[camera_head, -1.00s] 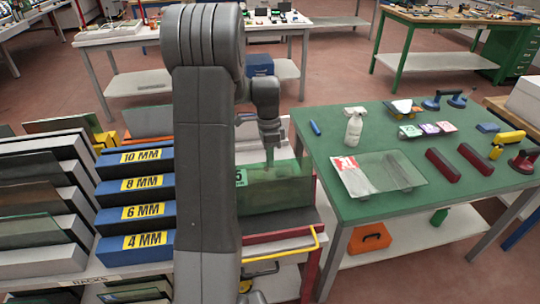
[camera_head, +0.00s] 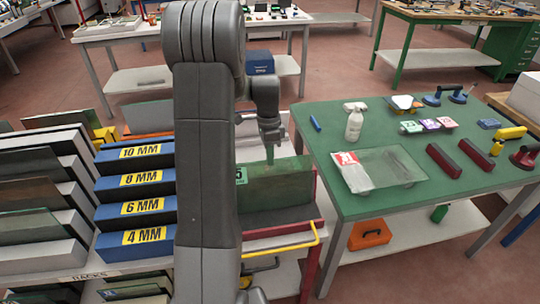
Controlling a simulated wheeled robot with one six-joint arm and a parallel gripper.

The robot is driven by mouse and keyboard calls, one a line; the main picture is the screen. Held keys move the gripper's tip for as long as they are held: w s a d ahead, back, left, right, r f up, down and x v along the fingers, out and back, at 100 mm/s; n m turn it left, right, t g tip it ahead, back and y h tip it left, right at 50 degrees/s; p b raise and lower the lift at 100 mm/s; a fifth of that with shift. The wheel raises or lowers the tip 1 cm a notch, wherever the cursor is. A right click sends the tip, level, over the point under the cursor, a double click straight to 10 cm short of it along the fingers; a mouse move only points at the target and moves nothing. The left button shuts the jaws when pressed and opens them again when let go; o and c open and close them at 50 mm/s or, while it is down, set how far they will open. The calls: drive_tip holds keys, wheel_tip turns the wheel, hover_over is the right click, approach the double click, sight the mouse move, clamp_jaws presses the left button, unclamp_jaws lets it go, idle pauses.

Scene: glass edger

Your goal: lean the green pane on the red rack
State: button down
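The green pane (camera_head: 282,186) stands on edge on the cart to the right of my arm, its left part hidden behind my arm. A label with a "5" shows at its left edge. The red rack (camera_head: 309,246) is beneath and around it, with a red post at its right and a yellow handle in front. The pane appears to lean back there; its back contact is hidden. My gripper (camera_head: 270,157) points down at the pane's top edge, its tips overlapping it in the picture. The fingers are too small to tell whether they grip it.
Blue racks (camera_head: 137,208) marked 10, 8, 6 and 4 MM stand left of my arm, beside grey racks with panes. A green table (camera_head: 410,205) at right holds a clear sheet (camera_head: 392,166), a spray bottle (camera_head: 354,124) and dark red blocks (camera_head: 443,160).

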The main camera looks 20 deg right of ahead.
drive_tip(key=shift+f, duration=0.1)
drive_tip(key=c, duration=2.1)
unclamp_jaws()
drive_tip(key=o, duration=0.5)
drive_tip(key=shift+o, duration=0.2)
